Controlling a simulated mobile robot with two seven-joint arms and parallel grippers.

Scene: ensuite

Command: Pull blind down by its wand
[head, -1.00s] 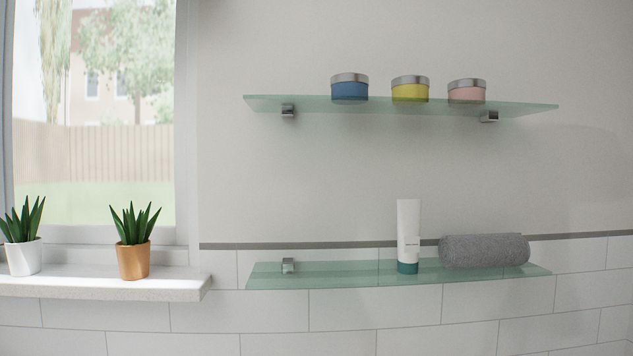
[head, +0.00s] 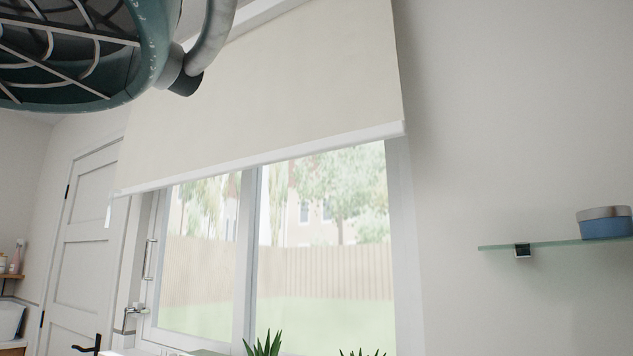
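A cream roller blind (head: 270,90) covers the upper part of the window and hangs partly lowered. Its white bottom bar (head: 260,160) runs from the left end up to the right end at the window's right side. A short, thin pale piece (head: 108,213) hangs from the left end of the bar; it looks like the wand, though it is small in this view. Below the bar the window glass (head: 320,235) is uncovered. Neither of my grippers shows in the head view.
A large dark teal object with a wire grille (head: 65,55) and a grey curved pipe fills the top left, close to the camera. A white door (head: 85,255) stands at left. Plant tips (head: 262,345) show at the bottom. A glass shelf (head: 550,243) holds a blue jar (head: 605,223) at right.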

